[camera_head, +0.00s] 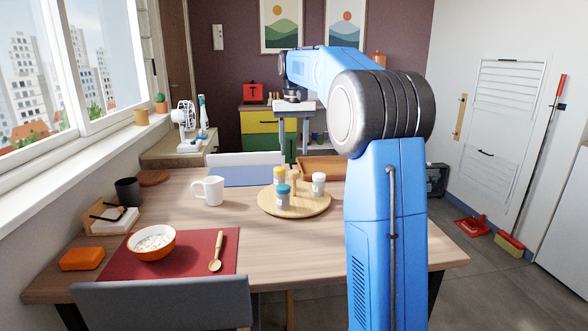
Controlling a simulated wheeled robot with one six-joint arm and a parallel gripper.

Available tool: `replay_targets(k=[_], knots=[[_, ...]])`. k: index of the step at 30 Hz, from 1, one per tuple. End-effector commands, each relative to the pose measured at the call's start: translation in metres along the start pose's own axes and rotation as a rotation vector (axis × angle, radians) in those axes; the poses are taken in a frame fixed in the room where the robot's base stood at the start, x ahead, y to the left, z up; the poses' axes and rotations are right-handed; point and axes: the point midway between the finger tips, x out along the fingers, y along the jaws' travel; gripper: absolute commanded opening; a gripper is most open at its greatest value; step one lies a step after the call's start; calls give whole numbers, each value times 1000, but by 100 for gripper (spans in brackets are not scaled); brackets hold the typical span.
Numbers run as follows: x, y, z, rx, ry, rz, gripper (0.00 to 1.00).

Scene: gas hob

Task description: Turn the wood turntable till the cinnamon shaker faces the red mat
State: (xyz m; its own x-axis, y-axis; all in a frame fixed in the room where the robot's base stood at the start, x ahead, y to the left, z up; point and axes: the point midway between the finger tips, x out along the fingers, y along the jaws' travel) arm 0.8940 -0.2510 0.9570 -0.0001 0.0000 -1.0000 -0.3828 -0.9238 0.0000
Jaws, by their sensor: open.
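The round wood turntable (312,207) lies on the table, right of its middle. On it stand a yellow-lidded shaker (279,177), a blue-lidded shaker (283,198) at the front and a white-lidded shaker (318,185) at the right. A small wooden peg (295,182) rises among them. The labels are too small to read, so I cannot tell which is cinnamon. The red mat (196,248) lies at the table's front left. My gripper (293,150) is open and empty, pointing down with its fingers apart, seen above the turntable's far side.
A white mug (209,191) stands left of the turntable. A bowl (152,243) and wooden spoon (217,252) are on the red mat. A blue mat (240,177) lies at the back edge, an orange-brown mat (322,163) back right. A grey chair (165,300) stands in front.

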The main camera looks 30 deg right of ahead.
Motion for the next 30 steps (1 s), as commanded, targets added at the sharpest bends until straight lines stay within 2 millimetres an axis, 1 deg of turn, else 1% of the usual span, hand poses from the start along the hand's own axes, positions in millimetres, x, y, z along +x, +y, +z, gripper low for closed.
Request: replay_targets(k=[1, 6, 12, 18, 27, 29, 30], knots=[[10, 0, 1, 0, -3, 0, 48], [39, 0, 1, 0, -2, 0, 48], [65, 0, 0, 0, -1, 0, 48], [78, 0, 0, 0, 0, 0, 48], [79, 0, 0, 0, 0, 0, 48], [79, 0, 0, 0, 0, 0, 33], [79, 0, 0, 0, 0, 0, 24]])
